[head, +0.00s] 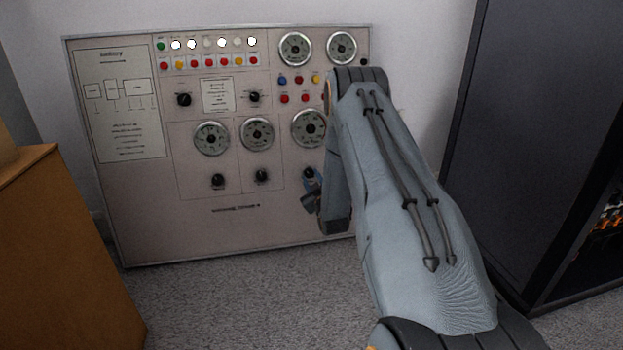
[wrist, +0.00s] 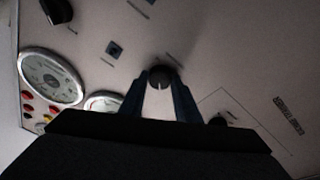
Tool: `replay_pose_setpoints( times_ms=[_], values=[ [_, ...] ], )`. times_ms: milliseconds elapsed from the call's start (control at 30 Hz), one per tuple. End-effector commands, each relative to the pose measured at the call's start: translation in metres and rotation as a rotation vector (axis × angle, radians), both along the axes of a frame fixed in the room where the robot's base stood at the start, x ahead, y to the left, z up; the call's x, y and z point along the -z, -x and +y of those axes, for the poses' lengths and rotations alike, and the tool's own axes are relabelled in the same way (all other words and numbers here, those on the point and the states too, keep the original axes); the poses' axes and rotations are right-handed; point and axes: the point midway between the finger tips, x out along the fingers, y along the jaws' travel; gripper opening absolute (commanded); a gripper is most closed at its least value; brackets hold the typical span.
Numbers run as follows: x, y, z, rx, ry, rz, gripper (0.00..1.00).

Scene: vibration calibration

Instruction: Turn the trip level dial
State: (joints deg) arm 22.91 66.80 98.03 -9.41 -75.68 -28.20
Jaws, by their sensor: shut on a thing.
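A black dial knob (wrist: 161,74) on the beige control panel is between the fingertips of my gripper (wrist: 160,84) in the wrist view. The gripper is shut on it, one blue-grey finger on each side. A pale pointer line shows on the knob's face. In the head view, my gripper (head: 311,182) is at the right-hand knob (head: 308,172) of the lower row, below a round gauge (head: 309,128). My arm hides part of the panel there. The label by the knob is too small to read.
Two similar knobs (head: 217,181) and (head: 261,175) sit to the left in the same row. Lamps and coloured buttons (head: 209,62) line the panel's top. A dark cabinet (head: 545,120) stands right, a brown box (head: 65,250) left. Grey carpet (head: 240,300) between them is clear.

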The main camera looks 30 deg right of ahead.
Motion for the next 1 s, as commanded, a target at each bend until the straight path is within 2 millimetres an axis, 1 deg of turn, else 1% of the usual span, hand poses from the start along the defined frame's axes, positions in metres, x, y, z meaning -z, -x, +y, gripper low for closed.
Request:
replay_pose_setpoints(
  times_ms=[233,267,300,367,633,733,867,1000],
  values=[
    [0.001,0.0,0.0,0.0,-0.001,0.002,0.07],
    [0.001,0.0,0.0,0.0,-0.002,0.002,0.31],
    [0.001,0.0,0.0,0.0,-0.002,0.002,0.38],
    [0.001,0.0,0.0,0.0,-0.002,0.002,0.48],
    [0.0,0.0,0.0,0.0,-0.001,0.001,0.48],
    [0.0,0.005,0.001,0.0,-0.002,0.002,0.48],
    [-0.001,0.02,0.004,0.001,-0.003,0.003,0.48],
    [-0.001,0.044,0.01,0.002,-0.002,0.004,0.48]
  ],
)
